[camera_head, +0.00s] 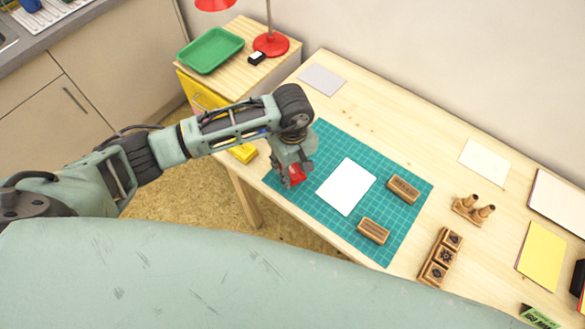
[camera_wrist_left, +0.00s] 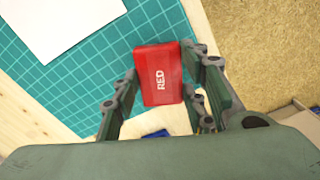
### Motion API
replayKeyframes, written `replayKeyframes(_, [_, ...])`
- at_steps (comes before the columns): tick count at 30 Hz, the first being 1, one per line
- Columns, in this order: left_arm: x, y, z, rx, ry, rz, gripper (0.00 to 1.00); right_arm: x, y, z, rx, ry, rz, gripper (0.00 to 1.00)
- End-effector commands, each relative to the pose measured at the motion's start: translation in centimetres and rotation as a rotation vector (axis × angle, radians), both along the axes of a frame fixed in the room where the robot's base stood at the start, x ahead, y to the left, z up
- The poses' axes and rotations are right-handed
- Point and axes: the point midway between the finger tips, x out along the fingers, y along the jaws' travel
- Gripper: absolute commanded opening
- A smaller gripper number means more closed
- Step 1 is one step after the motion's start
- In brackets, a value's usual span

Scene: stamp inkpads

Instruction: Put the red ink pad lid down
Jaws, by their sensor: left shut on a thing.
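The red ink pad lid (camera_wrist_left: 158,75), marked "RED", is between the fingers of my left gripper (camera_wrist_left: 160,88) in the left wrist view. My left gripper is shut on it. In the head view the red lid (camera_head: 295,174) shows under my left gripper (camera_head: 294,172), over the left edge of the green cutting mat (camera_head: 325,141). I cannot tell its height above the mat. No separate red pad base is visible. My right gripper is not in view.
A white sheet (camera_head: 346,187) and two wooden stamp blocks (camera_head: 403,189) (camera_head: 373,230) lie on the mat. A stamp holder (camera_head: 440,258) and small wooden stamps (camera_head: 474,208) stand to the right. A blue item (camera_wrist_left: 155,134) shows below the lid in the wrist view.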

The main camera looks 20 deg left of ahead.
Motion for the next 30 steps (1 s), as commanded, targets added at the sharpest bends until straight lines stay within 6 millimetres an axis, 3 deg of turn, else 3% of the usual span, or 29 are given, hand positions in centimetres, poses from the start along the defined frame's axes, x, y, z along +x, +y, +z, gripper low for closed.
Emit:
replayKeyframes(6, [-0.1,-0.1,-2.3,0.000,0.001,0.001,0.26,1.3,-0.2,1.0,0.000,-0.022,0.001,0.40])
replayKeyframes(17, [0.0,-0.1,-2.8,0.001,-0.001,0.000,0.26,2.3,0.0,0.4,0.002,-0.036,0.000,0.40])
replayKeyframes(18, [0.0,-0.1,-2.7,-0.001,-0.001,0.000,0.42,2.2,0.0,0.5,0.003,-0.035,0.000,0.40])
replayKeyframes(24, [0.0,-0.1,-2.6,0.000,0.000,0.000,0.59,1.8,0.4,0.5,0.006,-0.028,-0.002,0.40])
replayKeyframes(30, [0.0,-0.1,-2.6,0.000,0.000,0.000,0.59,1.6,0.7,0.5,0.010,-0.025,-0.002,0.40])
